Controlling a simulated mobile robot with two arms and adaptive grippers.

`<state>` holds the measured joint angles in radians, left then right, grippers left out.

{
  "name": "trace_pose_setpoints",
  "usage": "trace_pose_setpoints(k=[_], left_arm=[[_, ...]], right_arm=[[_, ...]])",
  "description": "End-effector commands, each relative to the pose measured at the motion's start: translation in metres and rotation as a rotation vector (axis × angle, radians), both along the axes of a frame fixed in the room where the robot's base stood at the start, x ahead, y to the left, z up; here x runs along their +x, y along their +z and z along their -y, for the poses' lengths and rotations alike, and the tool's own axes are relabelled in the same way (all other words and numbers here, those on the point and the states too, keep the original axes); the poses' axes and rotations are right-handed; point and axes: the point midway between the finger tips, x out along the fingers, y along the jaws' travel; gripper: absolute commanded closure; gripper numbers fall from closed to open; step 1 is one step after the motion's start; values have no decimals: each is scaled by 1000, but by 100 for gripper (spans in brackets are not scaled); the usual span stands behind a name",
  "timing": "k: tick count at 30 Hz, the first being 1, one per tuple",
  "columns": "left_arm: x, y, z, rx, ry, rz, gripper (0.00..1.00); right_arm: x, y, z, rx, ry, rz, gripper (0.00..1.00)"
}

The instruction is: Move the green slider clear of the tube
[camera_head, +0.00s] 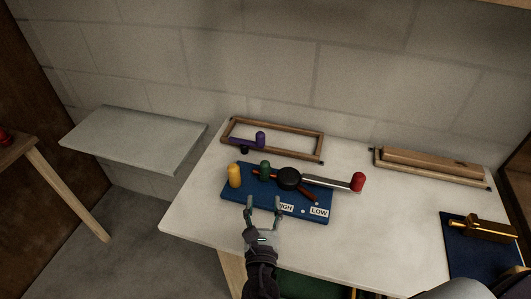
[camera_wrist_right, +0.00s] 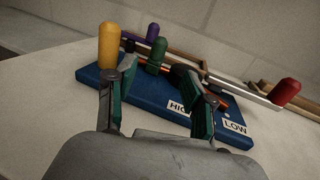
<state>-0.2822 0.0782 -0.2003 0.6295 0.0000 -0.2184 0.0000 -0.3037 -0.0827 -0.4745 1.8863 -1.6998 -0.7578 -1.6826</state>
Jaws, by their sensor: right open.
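The green slider (camera_head: 265,171) stands upright on the blue board (camera_head: 240,207), between a yellow post (camera_head: 235,175) and a round black knob (camera_head: 289,179). It also shows in the right wrist view (camera_wrist_right: 157,52). A grey metal tube or bar (camera_head: 325,182) runs right from the knob to a red knob (camera_head: 358,181). A red-orange strip (camera_head: 307,191) passes by the black knob. My right gripper (camera_head: 264,203) is open and empty at the board's front edge, in front of the green slider and apart from it. My left gripper is not in view.
A wooden frame (camera_head: 310,156) with a purple knob (camera_head: 260,138) lies behind the board. A wooden block (camera_head: 430,162) is at the back right, and a blue mat (camera_head: 455,250) with a brass piece (camera_head: 482,229) at the right. Bare white table (camera_head: 395,225) lies between.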

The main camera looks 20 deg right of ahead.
Motion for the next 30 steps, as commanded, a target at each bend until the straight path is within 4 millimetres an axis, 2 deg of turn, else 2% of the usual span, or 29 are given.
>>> trace_pose_setpoints(k=[5, 9, 12, 16, 21, 24, 30], left_arm=[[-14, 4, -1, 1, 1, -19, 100], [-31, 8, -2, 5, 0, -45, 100], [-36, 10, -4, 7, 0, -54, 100], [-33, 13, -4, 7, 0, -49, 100], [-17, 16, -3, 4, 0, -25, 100], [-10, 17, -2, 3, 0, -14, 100], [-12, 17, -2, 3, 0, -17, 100]], right_arm=[[20, 2, 7, 1, 0, 1, 47], [47, 2, 16, -1, 0, 2, 47], [69, 2, 23, -1, 0, 2, 47], [93, 1, 32, 0, 0, 1, 47], [116, 0, 40, 0, 0, 0, 47], [124, -1, 43, 1, 0, -1, 47], [129, -1, 45, 2, 0, 0, 47]])
